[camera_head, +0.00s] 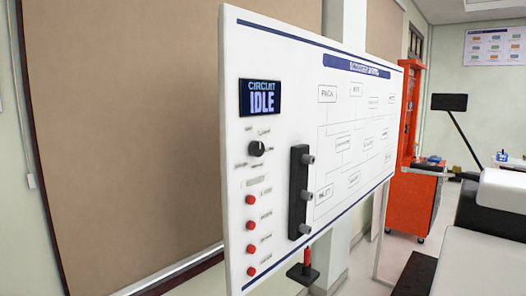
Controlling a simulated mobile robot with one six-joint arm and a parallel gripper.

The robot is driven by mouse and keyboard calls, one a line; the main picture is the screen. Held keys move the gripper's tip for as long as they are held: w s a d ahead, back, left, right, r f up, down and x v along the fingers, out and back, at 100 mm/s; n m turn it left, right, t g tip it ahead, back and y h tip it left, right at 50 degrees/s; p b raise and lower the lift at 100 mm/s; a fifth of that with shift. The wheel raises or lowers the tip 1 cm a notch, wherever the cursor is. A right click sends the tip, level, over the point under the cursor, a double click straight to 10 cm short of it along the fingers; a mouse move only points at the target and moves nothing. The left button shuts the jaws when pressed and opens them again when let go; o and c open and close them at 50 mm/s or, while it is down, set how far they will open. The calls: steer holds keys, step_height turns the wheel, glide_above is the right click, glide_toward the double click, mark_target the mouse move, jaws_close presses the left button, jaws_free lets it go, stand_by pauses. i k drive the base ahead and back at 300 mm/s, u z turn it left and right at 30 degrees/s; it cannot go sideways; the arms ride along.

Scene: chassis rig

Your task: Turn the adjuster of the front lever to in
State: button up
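I cannot make out with certainty a front lever or its adjuster. A white panel board (236,170) stands upright at the middle. A black rotary knob (256,149) sits on its left part, below a dark display (259,98) that reads "CIRCUIT IDLE". A black vertical bar (298,190) on the board carries small grey round knobs along its right side. Below the board's lower edge is a small red upright piece (307,257) on a dark flat base (302,273); I cannot tell what it is. My gripper is not in view.
Several red buttons (251,227) run down the board's left side. A brown board (125,140) covers the wall behind. An orange-red cabinet (405,215) stands behind the board's right end. A dark screen on an arm (449,102) and white and grey bulky shapes fill the right side.

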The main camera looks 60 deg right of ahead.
mark_target(456, 169)
steer(key=z, duration=3.2)
steer(key=i, duration=1)
